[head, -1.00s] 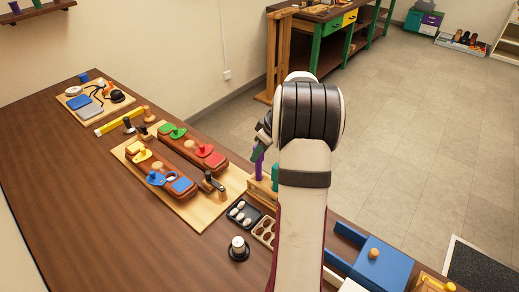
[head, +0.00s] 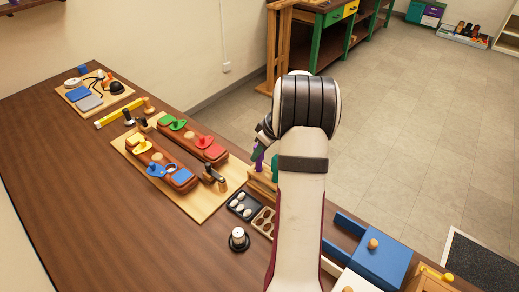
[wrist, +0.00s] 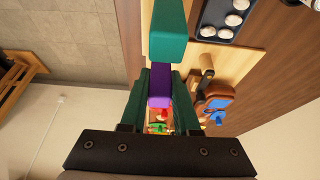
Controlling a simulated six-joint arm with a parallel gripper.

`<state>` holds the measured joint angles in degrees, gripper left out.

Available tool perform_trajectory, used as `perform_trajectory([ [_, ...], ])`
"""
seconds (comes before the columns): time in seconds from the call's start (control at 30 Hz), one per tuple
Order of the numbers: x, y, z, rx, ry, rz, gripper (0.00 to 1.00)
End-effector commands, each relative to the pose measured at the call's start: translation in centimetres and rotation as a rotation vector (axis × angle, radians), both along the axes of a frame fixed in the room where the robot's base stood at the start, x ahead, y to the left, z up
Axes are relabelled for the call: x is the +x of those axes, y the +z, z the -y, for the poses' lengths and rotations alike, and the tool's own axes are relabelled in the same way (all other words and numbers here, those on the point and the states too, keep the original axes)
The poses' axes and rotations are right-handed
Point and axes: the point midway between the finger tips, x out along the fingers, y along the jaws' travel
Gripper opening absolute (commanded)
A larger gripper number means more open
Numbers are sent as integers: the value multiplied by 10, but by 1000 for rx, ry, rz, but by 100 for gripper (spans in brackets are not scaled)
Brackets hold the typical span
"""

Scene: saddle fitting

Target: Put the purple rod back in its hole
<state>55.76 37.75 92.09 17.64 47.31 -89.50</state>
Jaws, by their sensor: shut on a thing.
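The purple rod (head: 260,161) is upright in the head view, just below my gripper (head: 259,149), over the left part of a wooden block (head: 262,187). In the wrist view my gripper (wrist: 161,82) is shut on the purple rod (wrist: 160,84), one dark green finger on each side. A teal rod (head: 275,170) stands just right of it in the head view; it also shows in the wrist view (wrist: 168,32). My arm hides much of the block. The hole is not visible, and I cannot tell whether the rod's lower end is in it.
A board (head: 205,210) with two brown saddle-shaped pieces and coloured parts lies left of the block. A dark tray (head: 233,212) with white pieces and a round black-based fitting (head: 238,240) are close by. A blue box (head: 375,262) is at lower right.

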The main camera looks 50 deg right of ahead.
Motion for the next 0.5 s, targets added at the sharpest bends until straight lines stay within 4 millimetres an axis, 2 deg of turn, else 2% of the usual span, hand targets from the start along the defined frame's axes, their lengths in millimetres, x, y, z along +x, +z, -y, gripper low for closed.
perform_trajectory([
  [0.23, 0, 0, 0, 0, 0, 0, 0],
  [0.27, 0, 0, 0, -1, 0, 0, 35],
  [0.43, 0, 0, 0, -1, 0, 0, 65],
  [0.5, 0, 0, 0, 0, 0, 0, 65],
])
